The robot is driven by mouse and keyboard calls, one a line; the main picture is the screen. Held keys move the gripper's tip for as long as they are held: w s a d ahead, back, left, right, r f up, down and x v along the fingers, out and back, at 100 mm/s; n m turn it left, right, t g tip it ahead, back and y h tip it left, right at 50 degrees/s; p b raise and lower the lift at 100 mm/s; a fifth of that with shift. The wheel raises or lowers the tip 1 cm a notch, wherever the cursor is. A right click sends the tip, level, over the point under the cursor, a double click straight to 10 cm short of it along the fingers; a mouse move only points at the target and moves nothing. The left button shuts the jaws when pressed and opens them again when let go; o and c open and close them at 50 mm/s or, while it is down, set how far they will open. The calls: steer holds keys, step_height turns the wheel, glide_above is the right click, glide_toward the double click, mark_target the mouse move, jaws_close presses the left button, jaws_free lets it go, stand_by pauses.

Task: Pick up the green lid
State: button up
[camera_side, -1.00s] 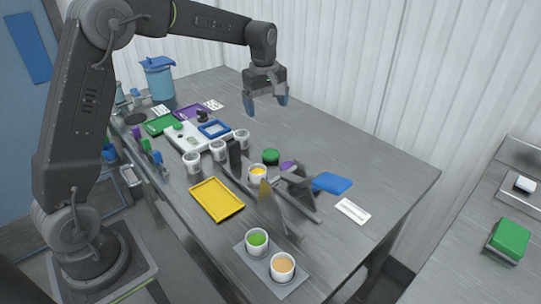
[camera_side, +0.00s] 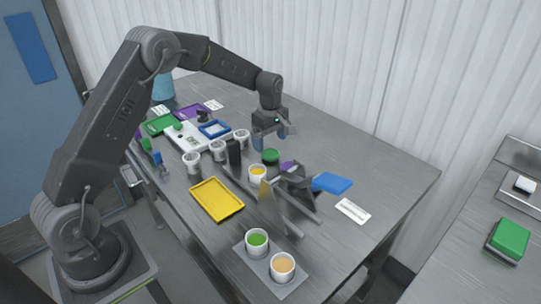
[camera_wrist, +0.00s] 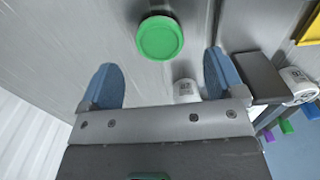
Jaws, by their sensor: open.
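The green lid (camera_side: 271,156) is a small round disc lying flat on the grey table, behind the cup of yellow contents. In the wrist view the green lid (camera_wrist: 160,38) is whole and unobstructed, ahead of the fingertips and roughly centred between them. My gripper (camera_side: 271,138) points down above the table, close to the lid in the side view. In the wrist view my gripper (camera_wrist: 158,72) has its two blue fingers wide apart with nothing between them. The lid is apart from both fingers.
White cups stand left of the lid, one (camera_side: 218,150) near a dark upright block (camera_side: 234,153). A cup with yellow contents (camera_side: 258,174) and a dark fixture (camera_side: 290,180) are in front. A yellow tray (camera_side: 217,199) lies nearer. Table behind the lid is clear.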

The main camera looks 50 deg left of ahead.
mark_target(272, 154)
steer(key=f, duration=0.4)
steer(key=shift+d+f, duration=0.3)
steer(key=shift+f, duration=0.05)
steer(key=c, duration=1)
steer(key=shift+r, duration=0.1)
